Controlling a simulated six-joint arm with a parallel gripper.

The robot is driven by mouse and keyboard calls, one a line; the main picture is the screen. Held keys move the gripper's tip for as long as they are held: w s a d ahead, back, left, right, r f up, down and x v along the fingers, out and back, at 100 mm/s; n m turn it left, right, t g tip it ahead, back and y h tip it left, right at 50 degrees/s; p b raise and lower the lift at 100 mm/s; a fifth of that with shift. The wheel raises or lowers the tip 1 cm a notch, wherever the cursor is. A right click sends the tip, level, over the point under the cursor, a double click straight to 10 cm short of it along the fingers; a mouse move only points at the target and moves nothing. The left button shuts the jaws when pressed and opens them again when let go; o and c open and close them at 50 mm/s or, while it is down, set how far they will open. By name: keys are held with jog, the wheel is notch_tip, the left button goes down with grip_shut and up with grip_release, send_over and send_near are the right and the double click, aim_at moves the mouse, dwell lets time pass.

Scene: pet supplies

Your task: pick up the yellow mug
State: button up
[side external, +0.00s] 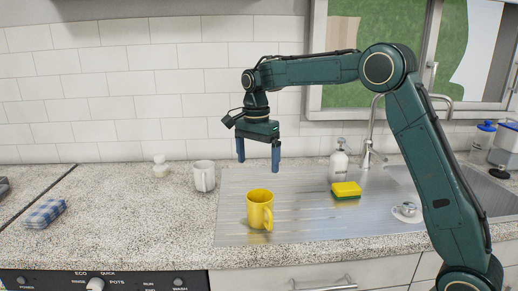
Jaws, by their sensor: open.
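The yellow mug (258,212) stands upright on the left part of the metal drainboard (300,222), with its handle turned toward the camera and slightly right. My gripper (258,164) is open and points down. It is empty and appears above the mug in the side external view, apart from it. How far it is from the mug in depth is hard to tell from this one view.
A white mug (204,176) stands on the speckled counter (120,205) to the left. A yellow and green sponge (346,190), a soap bottle (340,160) and a tap (371,135) are to the right.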

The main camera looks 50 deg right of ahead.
send_over(259, 201)
jog(key=s+a, duration=0.2)
jog(key=a, duration=0.1)
notch_tip(259, 201, down, 9)
jog(key=shift+d+r, duration=0.15)
jog(key=shift+r, duration=0.05)
jog(key=shift+s+f, duration=0.2)
jog(key=shift+f, duration=2.4)
jog(key=c, duration=1.2)
jog(key=shift+r, duration=0.1)
jog(key=shift+r, duration=0.15)
notch_tip(259, 201, up, 20)
jog(key=shift+f, duration=0.15)
